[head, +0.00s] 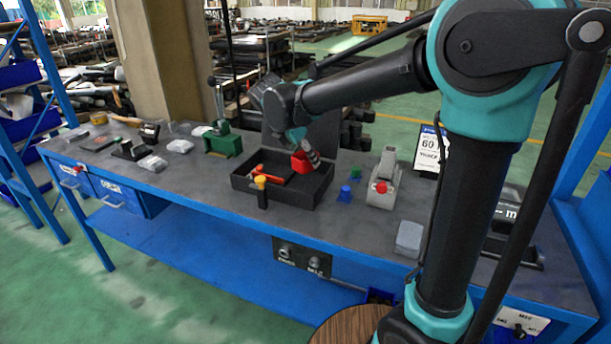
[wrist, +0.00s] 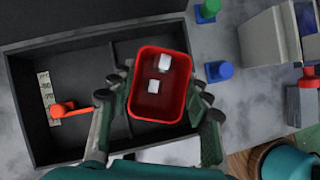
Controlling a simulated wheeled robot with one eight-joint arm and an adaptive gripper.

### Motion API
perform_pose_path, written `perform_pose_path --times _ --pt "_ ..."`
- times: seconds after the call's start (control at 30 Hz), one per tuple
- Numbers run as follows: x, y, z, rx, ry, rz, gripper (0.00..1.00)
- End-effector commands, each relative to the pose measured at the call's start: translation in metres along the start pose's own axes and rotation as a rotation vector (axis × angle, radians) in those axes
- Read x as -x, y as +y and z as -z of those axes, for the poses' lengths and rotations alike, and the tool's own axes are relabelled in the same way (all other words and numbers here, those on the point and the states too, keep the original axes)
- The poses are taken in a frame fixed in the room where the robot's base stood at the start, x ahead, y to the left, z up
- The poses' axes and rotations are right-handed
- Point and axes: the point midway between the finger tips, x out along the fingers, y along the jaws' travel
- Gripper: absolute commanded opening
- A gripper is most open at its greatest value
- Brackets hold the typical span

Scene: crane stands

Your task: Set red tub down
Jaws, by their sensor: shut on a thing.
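The red tub (head: 301,162) is held by my gripper (head: 306,150) over the right part of the black tray. In the wrist view the red tub (wrist: 145,105) sits between the two fingers of my gripper (wrist: 158,100), with its open top toward the camera. I cannot tell whether the tub touches the tray's floor.
An orange-red tool (wrist: 68,110) lies in the tray's left compartment beside a pale label strip. A blue piece (head: 345,193), a green piece (head: 355,172) and a grey machine with a red knob (head: 383,188) stand right of the tray. A green vise (head: 222,145) stands at left.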

Motion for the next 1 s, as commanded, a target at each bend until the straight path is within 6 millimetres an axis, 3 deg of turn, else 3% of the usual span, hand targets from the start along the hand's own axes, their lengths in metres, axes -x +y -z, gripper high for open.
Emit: perform_pose_path --times 0.5,0.97,1.0 --pt "-0.052 0.000 0.030 0.000 0.000 0.000 0.19" --pt "-0.060 0.000 0.034 0.000 0.000 0.000 0.19" --pt "-0.059 0.000 0.034 0.000 0.000 0.000 0.53"
